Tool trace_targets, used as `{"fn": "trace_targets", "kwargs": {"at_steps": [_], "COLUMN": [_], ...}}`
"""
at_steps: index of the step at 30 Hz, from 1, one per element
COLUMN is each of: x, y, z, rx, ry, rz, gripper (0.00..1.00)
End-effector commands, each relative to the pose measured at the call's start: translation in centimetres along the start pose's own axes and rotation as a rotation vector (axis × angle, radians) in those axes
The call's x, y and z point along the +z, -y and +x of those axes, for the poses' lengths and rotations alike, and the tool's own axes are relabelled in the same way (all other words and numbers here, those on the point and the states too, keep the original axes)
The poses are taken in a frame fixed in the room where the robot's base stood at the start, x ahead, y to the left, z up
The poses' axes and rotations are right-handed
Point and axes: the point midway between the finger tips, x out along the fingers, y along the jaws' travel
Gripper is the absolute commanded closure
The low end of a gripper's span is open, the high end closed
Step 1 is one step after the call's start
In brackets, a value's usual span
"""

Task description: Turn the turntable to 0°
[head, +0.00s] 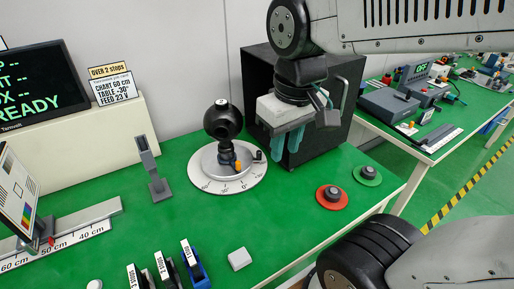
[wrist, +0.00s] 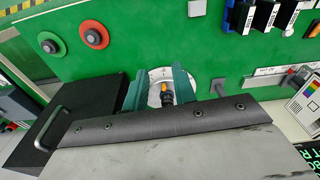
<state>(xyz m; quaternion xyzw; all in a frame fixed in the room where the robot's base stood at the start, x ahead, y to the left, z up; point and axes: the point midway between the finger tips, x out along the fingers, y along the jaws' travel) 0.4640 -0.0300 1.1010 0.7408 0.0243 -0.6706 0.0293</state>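The turntable (head: 207,162) is a pale disc on a white ring with printed degree marks, on the green bench. A black ball-shaped camera (head: 222,120) stands on it, with an orange part (head: 238,165) at its base. A small black knob sits at the disc's right edge. The exact angle is too small to read. My gripper (head: 288,143) is open and empty, its teal fingers pointing down, above and to the right of the turntable. In the wrist view the turntable (wrist: 160,74) shows between the fingers of my gripper (wrist: 160,90), partly hidden by them.
A dark box with a handle (head: 341,95) stands behind my gripper. Red (head: 332,196) and green (head: 367,174) round buttons lie to the right. A grey post (head: 153,170) stands left of the turntable. Several holders stand in front.

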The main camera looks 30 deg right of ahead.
Motion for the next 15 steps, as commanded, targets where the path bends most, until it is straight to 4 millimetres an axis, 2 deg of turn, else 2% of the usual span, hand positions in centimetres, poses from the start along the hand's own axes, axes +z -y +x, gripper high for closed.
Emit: {"fn": "trace_targets", "kwargs": {"at_steps": [3, 8, 11, 15], "x": [-4.5, -10.6, -14.2, -18.6], "y": [-1.8, -4.7, -6.6, -9.2], "z": [1.2, 4.2, 6.8, 11.5], "rx": [0.0, -0.003, -0.007, -0.015], "ry": [0.026, 0.047, 0.059, 0.078], "rz": [-0.043, -0.119, -0.168, -0.242], "gripper": [0.73, 0.73, 0.73, 0.73]}}
